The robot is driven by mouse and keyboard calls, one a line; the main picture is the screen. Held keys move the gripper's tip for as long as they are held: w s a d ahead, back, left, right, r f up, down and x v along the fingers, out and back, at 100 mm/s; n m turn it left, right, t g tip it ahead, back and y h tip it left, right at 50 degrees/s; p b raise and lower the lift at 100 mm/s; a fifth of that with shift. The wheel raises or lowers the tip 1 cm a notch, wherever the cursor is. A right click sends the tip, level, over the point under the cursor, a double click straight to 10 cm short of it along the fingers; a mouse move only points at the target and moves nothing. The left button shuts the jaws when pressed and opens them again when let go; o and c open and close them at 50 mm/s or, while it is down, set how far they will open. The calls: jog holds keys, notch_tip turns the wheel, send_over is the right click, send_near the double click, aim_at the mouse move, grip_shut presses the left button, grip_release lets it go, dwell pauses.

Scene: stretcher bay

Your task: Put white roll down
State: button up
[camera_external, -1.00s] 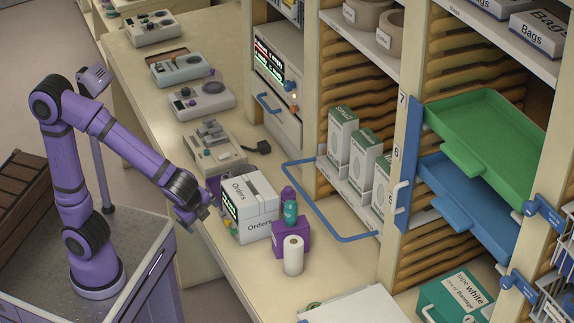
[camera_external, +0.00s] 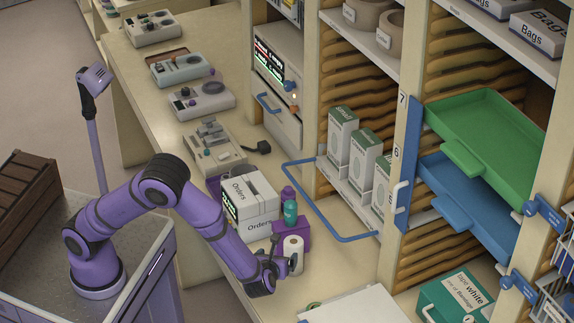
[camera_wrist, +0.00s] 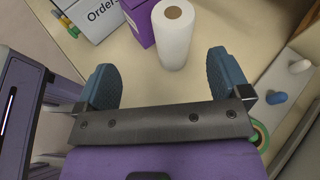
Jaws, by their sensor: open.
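The white roll (camera_external: 293,250) stands upright on the counter, in front of a purple box. In the wrist view the white roll (camera_wrist: 173,38) stands ahead of my gripper, with its brown core facing up. My gripper (camera_external: 283,268) is low over the counter beside the roll. In the wrist view my gripper (camera_wrist: 166,80) is open, its two blue fingers spread wide. The roll is beyond the fingertips, between their lines, and nothing is seen held. In the external view my gripper hides part of the roll's lower left side.
The purple box (camera_external: 303,237) with a teal bottle (camera_external: 290,212) stands right behind the roll. The white Orders box (camera_external: 258,203) is to its left. A white board (camera_external: 355,306) lies at the front. A blue rail (camera_external: 335,226) sticks out behind.

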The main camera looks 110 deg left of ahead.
aim_at(294, 249)
jog(key=shift+m+y, duration=0.4)
jog(key=shift+m, duration=0.3)
jog(key=a+f, duration=0.2)
jog(key=a, duration=0.1)
jog(key=w+a+f, duration=0.1)
jog(key=a+f, duration=0.1)
jog(key=a, duration=0.2)
jog(key=a+f, duration=0.2)
jog(key=a, duration=0.1)
jog(key=shift+w+a, duration=0.25)
jog(key=shift+a, duration=0.15)
jog(key=c, duration=1.2)
jog(key=shift+c, duration=0.2)
